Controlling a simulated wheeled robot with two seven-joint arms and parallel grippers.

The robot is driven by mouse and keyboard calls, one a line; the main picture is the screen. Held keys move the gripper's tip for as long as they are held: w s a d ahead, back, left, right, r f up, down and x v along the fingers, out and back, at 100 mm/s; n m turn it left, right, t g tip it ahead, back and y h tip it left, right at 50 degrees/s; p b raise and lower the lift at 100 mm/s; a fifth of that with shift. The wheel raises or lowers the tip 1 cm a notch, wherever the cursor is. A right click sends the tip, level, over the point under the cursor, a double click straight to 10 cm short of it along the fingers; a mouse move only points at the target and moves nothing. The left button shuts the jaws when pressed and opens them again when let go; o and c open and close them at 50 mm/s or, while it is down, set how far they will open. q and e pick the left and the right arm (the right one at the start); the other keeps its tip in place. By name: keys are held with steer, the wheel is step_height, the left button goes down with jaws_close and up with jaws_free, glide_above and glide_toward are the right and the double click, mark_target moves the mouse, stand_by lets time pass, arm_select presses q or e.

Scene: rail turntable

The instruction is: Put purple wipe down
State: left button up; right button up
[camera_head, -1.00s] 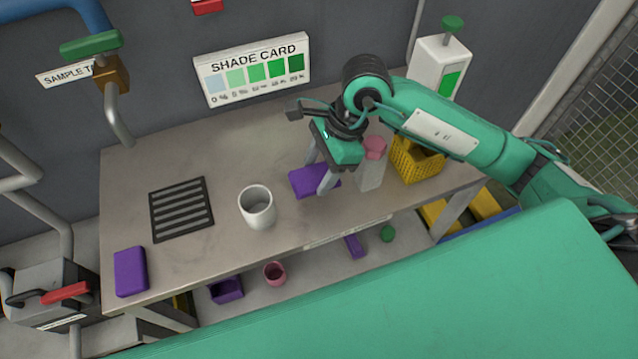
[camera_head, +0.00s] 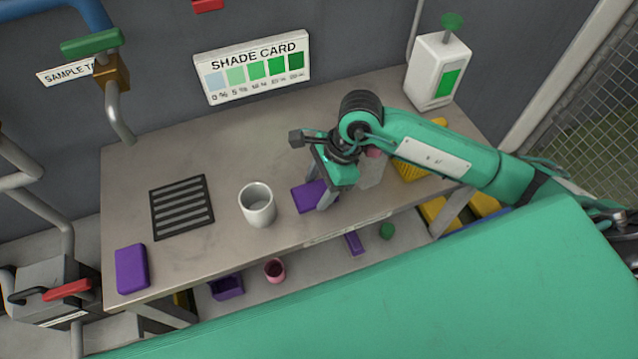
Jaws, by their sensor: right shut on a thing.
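A purple wipe (camera_head: 308,196) is at my right gripper (camera_head: 318,193), which is shut on it over the table, right of the white mug. The wipe is at or just above the tabletop; I cannot tell whether it touches. One finger covers part of the wipe's right side. A second purple block (camera_head: 132,268) lies at the table's front left corner. My left gripper is not in view.
The white mug (camera_head: 257,205) stands close left of the wipe, with a black slatted grate (camera_head: 181,207) beyond it. A pink-capped bottle (camera_head: 371,170) and a yellow basket (camera_head: 410,170) stand to the right, partly hidden by my arm. The table's back middle is clear.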

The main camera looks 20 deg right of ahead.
steer(key=shift+f, duration=0.15)
steer(key=o, duration=0.9)
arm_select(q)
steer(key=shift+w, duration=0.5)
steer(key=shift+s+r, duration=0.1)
arm_select(e)
steer(key=shift+r+p, duration=0.2)
steer(key=shift+p, duration=0.35)
steer(key=shift+w+d+r+b, duration=0.15)
steer(key=shift+d+r+b, duration=0.15)
steer(key=shift+r, duration=0.1)
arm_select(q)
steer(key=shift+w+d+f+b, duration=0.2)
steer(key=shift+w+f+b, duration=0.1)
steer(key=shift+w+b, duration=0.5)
arm_select(e)
steer(key=v, duration=1.2)
steer(key=shift+d+r, duration=0.1)
steer(key=shift+r, duration=0.2)
